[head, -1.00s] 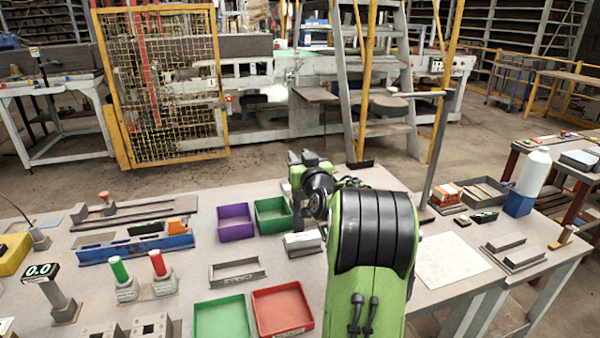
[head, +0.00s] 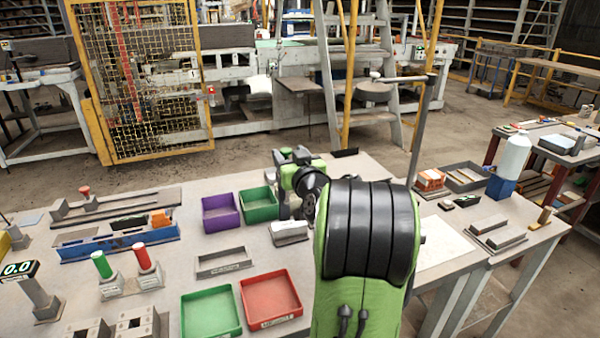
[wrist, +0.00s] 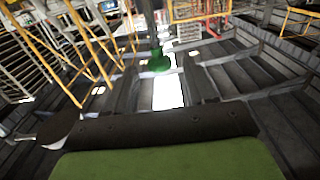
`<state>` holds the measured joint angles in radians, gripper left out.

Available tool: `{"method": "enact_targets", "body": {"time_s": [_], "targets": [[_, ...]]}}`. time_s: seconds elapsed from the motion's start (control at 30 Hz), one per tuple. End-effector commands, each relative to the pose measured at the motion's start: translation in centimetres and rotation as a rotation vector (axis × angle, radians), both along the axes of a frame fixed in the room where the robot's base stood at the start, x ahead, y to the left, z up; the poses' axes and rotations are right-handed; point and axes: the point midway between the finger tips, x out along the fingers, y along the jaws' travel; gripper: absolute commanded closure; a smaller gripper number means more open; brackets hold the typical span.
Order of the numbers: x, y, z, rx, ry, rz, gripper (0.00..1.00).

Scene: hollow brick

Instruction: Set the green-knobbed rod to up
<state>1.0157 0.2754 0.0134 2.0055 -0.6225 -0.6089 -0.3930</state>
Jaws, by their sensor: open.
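The green-knobbed rod (head: 102,265) stands in a small grey base on the left part of the near table. Its green grip is close to upright and leans slightly left. A green knob-like thing on a dark stem (wrist: 158,62) shows in the wrist view; I cannot tell whether it is the same rod. My gripper (head: 290,157) is open, seen small beyond my arm, well right of and behind the rod. Its fingertips are hard to make out. Nothing is visible between the jaws.
A red-gripped rod (head: 145,259) stands close right of the green one. A display post (head: 40,300) is left. Purple (head: 220,212), green (head: 212,314) and red (head: 270,301) bins lie between the rods and my arm. A tall post (head: 421,140) rises at right.

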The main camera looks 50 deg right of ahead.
Motion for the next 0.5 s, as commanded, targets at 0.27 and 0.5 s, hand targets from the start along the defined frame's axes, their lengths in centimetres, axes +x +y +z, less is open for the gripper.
{"method": "enact_targets", "body": {"time_s": [0.27, 0.5], "targets": [[-6.8, 3.7, -0.3, 0.001, 0.0, -0.004, 0.45], [-9.1, 5.1, -0.1, 0.0, -0.001, 0.0, 0.45]]}}
